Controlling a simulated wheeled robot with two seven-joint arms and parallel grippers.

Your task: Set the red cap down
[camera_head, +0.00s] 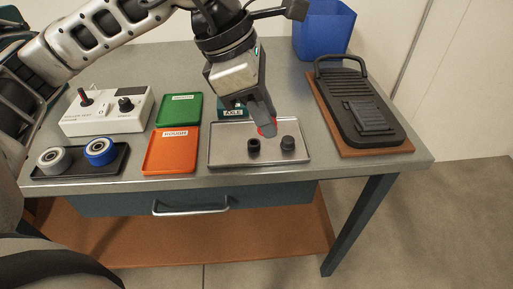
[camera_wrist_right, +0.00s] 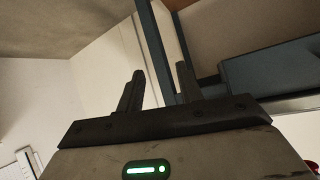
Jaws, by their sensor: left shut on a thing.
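My left gripper (camera_head: 266,128) comes down from above and is shut on the red cap (camera_head: 261,131). Only small red bits of the cap show around the fingers, which hide the rest. They are over the shallow grey metal tray (camera_head: 222,157); I cannot tell whether the cap touches the tray. Two dark knob-like pieces stand in this tray, one (camera_head: 254,147) just below the fingertips and one (camera_head: 288,143) to the right. My right gripper (camera_wrist_right: 158,88) shows in the right wrist view, with its fingers apart and nothing between them.
A green tray (camera_head: 180,108) and an orange tray (camera_head: 170,158) lie left of the metal tray. A black tray (camera_head: 110,167) holds two wheels. A white control box (camera_head: 105,110) stands behind it. A black device on a brown board (camera_head: 375,151) and a blue bin (camera_head: 322,30) are at the right.

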